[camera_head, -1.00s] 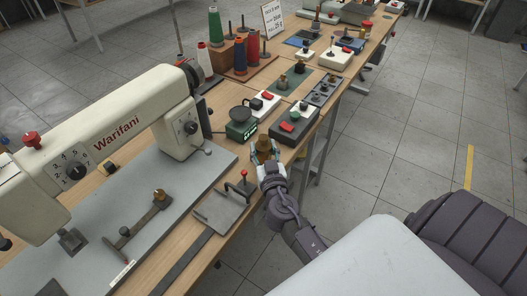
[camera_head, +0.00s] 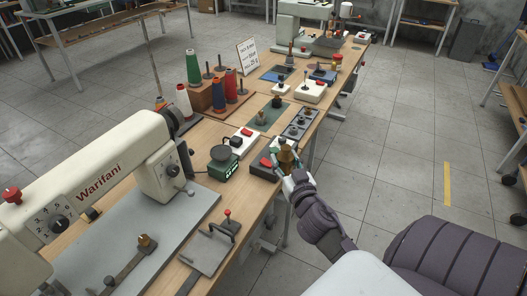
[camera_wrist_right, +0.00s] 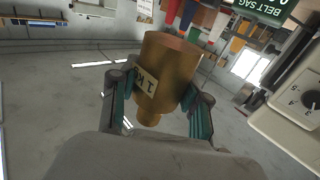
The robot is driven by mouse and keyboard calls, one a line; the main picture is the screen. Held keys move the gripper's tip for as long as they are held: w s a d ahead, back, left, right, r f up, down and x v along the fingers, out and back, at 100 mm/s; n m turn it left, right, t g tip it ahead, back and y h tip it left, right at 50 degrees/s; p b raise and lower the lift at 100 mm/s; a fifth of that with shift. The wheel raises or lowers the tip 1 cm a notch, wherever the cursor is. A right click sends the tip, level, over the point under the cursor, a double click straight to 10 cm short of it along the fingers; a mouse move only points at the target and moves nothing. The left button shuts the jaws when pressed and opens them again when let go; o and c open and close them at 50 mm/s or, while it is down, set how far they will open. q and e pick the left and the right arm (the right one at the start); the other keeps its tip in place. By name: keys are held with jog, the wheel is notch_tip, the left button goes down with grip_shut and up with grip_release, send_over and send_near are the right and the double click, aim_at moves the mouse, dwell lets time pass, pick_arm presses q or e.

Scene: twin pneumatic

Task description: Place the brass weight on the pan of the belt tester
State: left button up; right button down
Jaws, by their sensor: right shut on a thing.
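My right gripper (camera_head: 291,172) is shut on a brass weight (camera_head: 287,157), a cylinder with a narrower knob. In the right wrist view the weight (camera_wrist_right: 170,72) sits between both fingers, tilted, knob toward the palm, with a pale label. The weight is in the air near the bench's front edge, in front of a dark box in the head view. The belt tester (camera_head: 218,172) is a green unit with a round dark pan (camera_head: 223,153), left of the weight. The pan looks empty. A green "BELT SAG" panel (camera_wrist_right: 262,8) shows in the wrist view. My left gripper is out of view.
The dark box (camera_head: 262,172) with a red switch stands between tester and gripper. A white box (camera_head: 241,139) with a red switch is behind the tester. A sewing machine (camera_head: 110,180) fills the left; a grey plate with a red-knobbed lever (camera_head: 210,245) lies nearer. Thread spools stand behind.

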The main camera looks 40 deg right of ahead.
jog(key=w+a+r+b, duration=0.2)
jog(key=w+r+b, duration=0.2)
jog(key=w+r, duration=0.6)
send_over(221, 152)
notch_tip(221, 152, down, 7)
jog(key=shift+w+f+b, duration=0.1)
jog(key=shift+b, duration=0.35)
jog(key=shift+f, duration=2)
